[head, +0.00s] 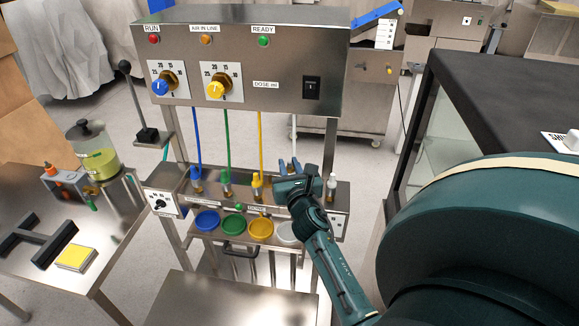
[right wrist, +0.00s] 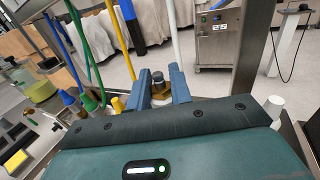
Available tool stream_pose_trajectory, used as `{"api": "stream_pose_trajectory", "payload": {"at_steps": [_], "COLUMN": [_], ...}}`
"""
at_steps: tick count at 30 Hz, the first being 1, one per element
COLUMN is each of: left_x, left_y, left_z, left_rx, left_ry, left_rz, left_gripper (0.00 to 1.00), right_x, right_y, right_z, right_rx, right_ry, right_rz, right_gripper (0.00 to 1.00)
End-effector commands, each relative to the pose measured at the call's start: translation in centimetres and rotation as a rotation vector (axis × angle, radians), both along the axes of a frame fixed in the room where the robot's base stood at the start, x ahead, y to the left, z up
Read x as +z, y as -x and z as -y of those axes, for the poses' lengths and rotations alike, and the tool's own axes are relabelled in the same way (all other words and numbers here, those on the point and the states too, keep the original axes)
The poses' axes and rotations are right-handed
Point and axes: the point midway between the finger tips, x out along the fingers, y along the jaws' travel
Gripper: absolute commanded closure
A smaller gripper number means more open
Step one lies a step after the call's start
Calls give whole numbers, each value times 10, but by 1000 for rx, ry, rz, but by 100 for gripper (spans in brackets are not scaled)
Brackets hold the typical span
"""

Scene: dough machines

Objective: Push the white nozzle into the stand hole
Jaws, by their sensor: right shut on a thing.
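My right gripper (head: 290,166) is over the right part of the steel nozzle stand (head: 180,190), its blue fingers pointing away from me. It is shut on the white nozzle, mostly hidden by the fingers. The white hose (head: 294,130) comes down to the fingertips. In the right wrist view a brass fitting with a dark top (right wrist: 158,80) shows between the fingers (right wrist: 160,88), with the white hose (right wrist: 176,40) just behind. The stand hole is hidden by the gripper, so I cannot tell how the nozzle sits in it. My left gripper is not in view.
Blue (head: 196,180), green (head: 226,180) and yellow (head: 257,183) nozzles stand to the left. A white-capped fitting (head: 332,182) stands close right of the gripper. Coloured cups (head: 207,220) hang in front. The dosing panel (head: 240,60) is above; a black-topped cabinet (head: 500,90) is right.

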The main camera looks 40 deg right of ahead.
Motion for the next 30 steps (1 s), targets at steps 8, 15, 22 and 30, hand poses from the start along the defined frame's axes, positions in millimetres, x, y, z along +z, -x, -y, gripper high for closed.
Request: {"api": "stream_pose_trajectory", "payload": {"at_steps": [8,15,22,30], "left_x": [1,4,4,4], "left_y": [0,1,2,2], "left_z": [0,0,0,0], "left_rx": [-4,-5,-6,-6], "left_ry": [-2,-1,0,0], "left_rz": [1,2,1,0], "left_gripper": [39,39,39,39], "right_x": [9,33,55,63], "right_y": [0,0,0,0], "right_z": [1,1,0,0], "right_rx": [1,2,2,1], "right_ry": [4,7,4,-1], "right_rz": [3,4,3,0], "right_gripper": [100,100,100,100]}}
